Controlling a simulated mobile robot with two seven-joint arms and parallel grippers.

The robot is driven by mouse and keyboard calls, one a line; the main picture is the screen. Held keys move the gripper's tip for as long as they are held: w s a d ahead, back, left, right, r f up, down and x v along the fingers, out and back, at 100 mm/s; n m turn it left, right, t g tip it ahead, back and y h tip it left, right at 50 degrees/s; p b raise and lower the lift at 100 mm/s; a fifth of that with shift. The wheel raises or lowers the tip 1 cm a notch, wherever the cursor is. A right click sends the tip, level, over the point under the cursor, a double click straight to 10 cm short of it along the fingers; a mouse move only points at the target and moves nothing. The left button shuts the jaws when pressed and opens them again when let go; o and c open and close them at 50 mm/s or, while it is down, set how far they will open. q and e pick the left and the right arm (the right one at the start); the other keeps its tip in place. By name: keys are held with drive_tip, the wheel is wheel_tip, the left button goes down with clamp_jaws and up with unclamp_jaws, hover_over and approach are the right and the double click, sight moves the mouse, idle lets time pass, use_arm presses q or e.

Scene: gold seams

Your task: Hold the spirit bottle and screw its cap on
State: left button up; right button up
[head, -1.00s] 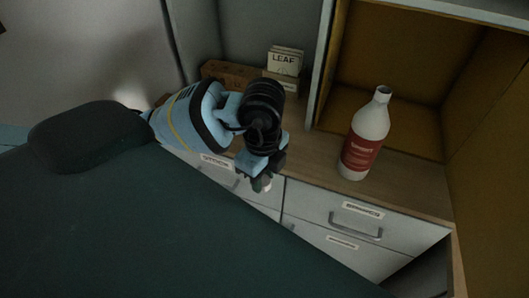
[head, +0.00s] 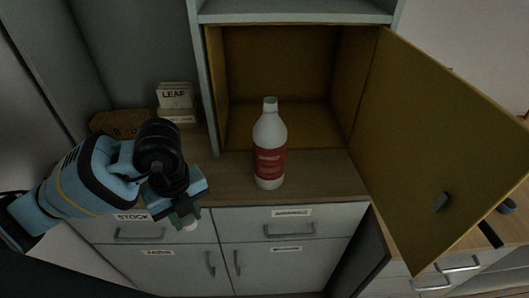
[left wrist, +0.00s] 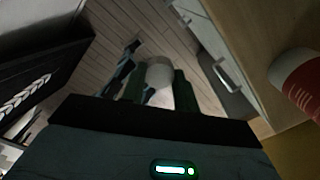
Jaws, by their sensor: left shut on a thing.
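The spirit bottle (head: 269,135), white with a red label, stands upright on the wooden counter in front of the open cupboard. Its neck shows no cap. Part of it also shows at the right edge of the left wrist view (left wrist: 300,78). My left gripper (head: 187,217) is left of the bottle and lower, over the drawer fronts, pointing down. It is shut on the small pale cap (left wrist: 159,73), which sits between the fingers in the left wrist view. The cap is apart from the bottle. I see no right gripper.
The cupboard door (head: 435,140) stands open at the right. A LEAF box (head: 175,96) and a brown box (head: 122,123) are at the back left. The drawers (head: 285,224) below are shut. The counter around the bottle is clear.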

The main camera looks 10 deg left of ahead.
use_arm(q)
drive_tip(key=m, duration=0.5)
drive_tip(key=shift+w+d+m, duration=0.15)
drive_tip(key=shift+w+m, duration=0.05)
drive_tip(key=shift+m, duration=0.2)
drive_tip(key=m, duration=0.5)
drive_tip(key=shift+w+r, duration=0.1)
drive_tip(key=shift+w, duration=0.1)
drive_tip(key=m, duration=0.5)
drive_tip(key=shift+w+d+r+m, duration=0.1)
drive_tip(key=shift+w+d+m, duration=0.1)
drive_tip(key=shift+m, duration=0.2)
drive_tip(key=m, duration=0.5)
drive_tip(key=shift+w, duration=0.2)
drive_tip(key=m, duration=0.8)
drive_tip(key=w+m, duration=0.1)
drive_tip(key=m, duration=1.4)
drive_tip(key=shift+w+d+r+m, duration=0.25)
drive_tip(key=shift+d+r+m, duration=0.05)
drive_tip(key=shift+d+r, duration=0.1)
drive_tip(key=shift+a, duration=0.15)
